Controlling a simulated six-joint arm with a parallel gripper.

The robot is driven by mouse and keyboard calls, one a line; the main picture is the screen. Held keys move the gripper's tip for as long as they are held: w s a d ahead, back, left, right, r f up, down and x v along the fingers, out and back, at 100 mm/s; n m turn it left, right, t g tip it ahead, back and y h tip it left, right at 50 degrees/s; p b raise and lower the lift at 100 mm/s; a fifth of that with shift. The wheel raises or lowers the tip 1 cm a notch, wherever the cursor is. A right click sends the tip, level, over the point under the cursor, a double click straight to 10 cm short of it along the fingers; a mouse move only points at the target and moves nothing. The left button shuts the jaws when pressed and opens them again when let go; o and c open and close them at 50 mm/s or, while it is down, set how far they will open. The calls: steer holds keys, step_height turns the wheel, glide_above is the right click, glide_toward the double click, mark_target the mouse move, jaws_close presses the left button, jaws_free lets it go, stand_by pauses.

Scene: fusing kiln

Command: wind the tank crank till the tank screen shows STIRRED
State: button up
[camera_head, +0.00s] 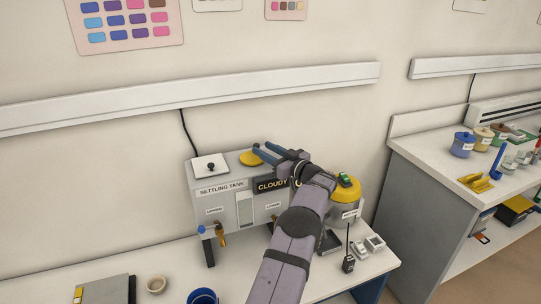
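The grey settling tank (204,199) stands on the white bench against the wall. Its dark screen (270,185) reads CLOUDY in yellow letters; my arm covers the area just right of it. A round yellow disc (249,159), possibly part of the crank, lies on the tank's top. My gripper (260,150) is over the tank top, its two blue fingers reaching left at the disc's right edge. A crank handle cannot be made out, and I cannot tell whether the fingers hold anything or touch the disc.
A white lid with a black knob (210,167) sits on the tank's top left. Taps hang at its front. A yellow-topped canister (346,190) stands close at right. A blue cup (203,297), a small bowl (156,284) and small devices occupy the bench.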

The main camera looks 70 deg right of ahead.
steer(key=shift+v, duration=1.15)
